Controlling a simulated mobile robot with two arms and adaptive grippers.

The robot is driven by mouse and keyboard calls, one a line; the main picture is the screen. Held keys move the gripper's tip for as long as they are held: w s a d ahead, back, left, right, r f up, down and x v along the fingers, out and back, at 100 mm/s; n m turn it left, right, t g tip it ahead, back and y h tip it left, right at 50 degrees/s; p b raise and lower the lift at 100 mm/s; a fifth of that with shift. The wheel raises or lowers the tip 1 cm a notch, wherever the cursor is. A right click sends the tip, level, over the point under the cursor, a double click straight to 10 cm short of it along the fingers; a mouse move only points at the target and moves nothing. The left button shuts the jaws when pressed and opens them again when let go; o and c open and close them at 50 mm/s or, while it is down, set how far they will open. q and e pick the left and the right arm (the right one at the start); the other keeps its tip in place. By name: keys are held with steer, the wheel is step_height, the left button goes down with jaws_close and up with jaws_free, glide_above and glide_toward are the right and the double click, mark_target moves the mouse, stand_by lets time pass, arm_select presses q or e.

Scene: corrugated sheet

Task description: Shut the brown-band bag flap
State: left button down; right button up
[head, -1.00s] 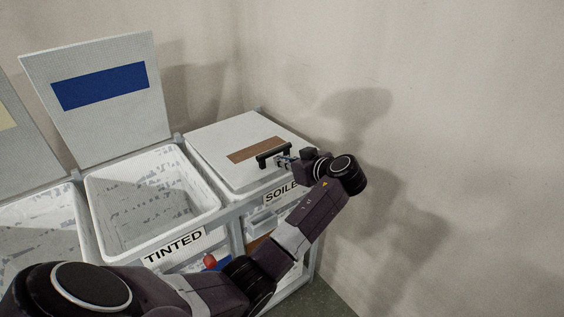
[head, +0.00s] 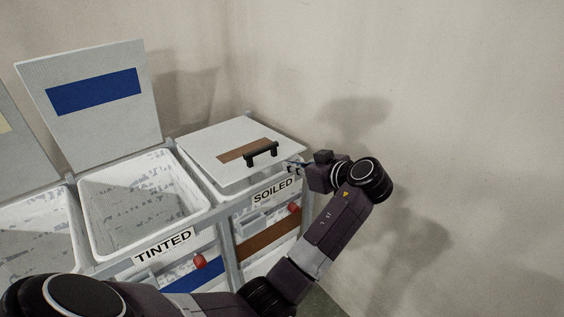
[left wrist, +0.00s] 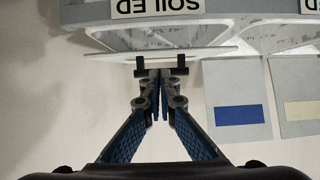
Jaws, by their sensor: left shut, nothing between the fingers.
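The brown-band flap (head: 208,140) lies over the SOILED bag (head: 222,205) at the right end of the row. It is low and nearly level, but a gap shows between its front edge and the bag's rim in the left wrist view. Its black handle (head: 262,153) stands near the front edge, and this also shows in the left wrist view (left wrist: 182,70). My left gripper (head: 292,165) is shut and empty, just in front of and to the right of the handle. In the left wrist view its fingertips (left wrist: 160,78) overlap the handle; contact cannot be told.
The TINTED bag (head: 95,245) stands open to the left, its blue-band flap (head: 75,120) upright behind it. Another open bag (head: 30,225) is further left. A bare wall (head: 450,120) closes off the right and back.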

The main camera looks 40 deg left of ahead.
arm_select(q)
steer(key=w+a+r+h+p, duration=0.1)
steer(key=a+r+p, duration=0.4)
steer(key=r+p, duration=0.4)
steer(key=p, duration=0.1)
glide_above(263, 150)
steer(key=f, duration=0.3)
steer(key=shift+a+f+g, duration=0.3)
steer(key=shift+a+f, duration=0.1)
steer(key=f, duration=0.1)
steer(key=f+p, duration=0.1)
steer(key=shift+d+f, duration=0.35)
steer(key=shift+d, duration=0.05)
steer(key=shift+s+d+f, duration=0.1)
steer(key=shift+d+f, duration=0.2)
steer(key=shift+f, duration=0.4)
